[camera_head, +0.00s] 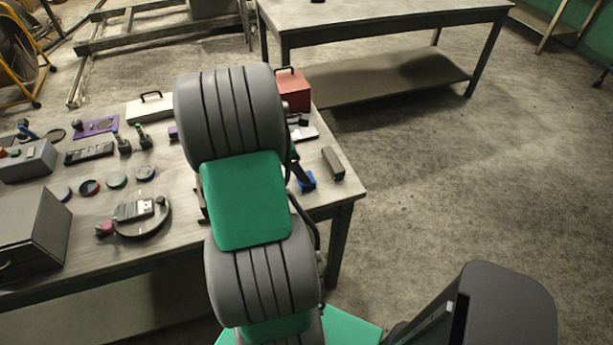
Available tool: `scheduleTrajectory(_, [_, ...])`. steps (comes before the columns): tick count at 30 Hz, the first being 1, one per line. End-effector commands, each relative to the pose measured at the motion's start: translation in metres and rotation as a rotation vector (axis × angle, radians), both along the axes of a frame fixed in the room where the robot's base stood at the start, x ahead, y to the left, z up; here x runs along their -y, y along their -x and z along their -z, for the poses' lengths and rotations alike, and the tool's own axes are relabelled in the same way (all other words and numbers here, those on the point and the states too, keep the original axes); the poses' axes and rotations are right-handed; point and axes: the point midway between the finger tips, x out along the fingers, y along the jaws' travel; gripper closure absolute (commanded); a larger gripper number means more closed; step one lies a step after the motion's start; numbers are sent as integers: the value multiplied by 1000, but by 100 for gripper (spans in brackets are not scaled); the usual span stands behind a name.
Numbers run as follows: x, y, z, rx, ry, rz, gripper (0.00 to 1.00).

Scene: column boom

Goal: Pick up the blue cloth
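A small blue item (307,181), which looks like the blue cloth, lies near the right end of the workbench, partly hidden by my arm. My large grey and green arm crosses the middle of the view and covers much of this part of the bench. A dark slim part, perhaps of my gripper (299,171), shows past the arm's right edge, close against the blue item. Its fingertips cannot be made out, nor whether they touch or hold the cloth.
The workbench (184,222) holds a red box (293,90), a brown block (333,163), a round dial tool (142,214), a grey box (30,232) and several small parts. Another table (380,14) stands behind. The floor to the right is clear.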

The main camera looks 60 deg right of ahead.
Motion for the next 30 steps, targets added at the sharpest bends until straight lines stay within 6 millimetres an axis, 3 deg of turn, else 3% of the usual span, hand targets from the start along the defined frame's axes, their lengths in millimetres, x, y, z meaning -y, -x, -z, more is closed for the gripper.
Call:
scheduleTrajectory(9, [10,9,49,1,-1,2,18])
scheduleTrajectory(17, [12,10,57,4,1,1,18])
scheduleTrajectory(30, [12,10,56,4,1,1,53])
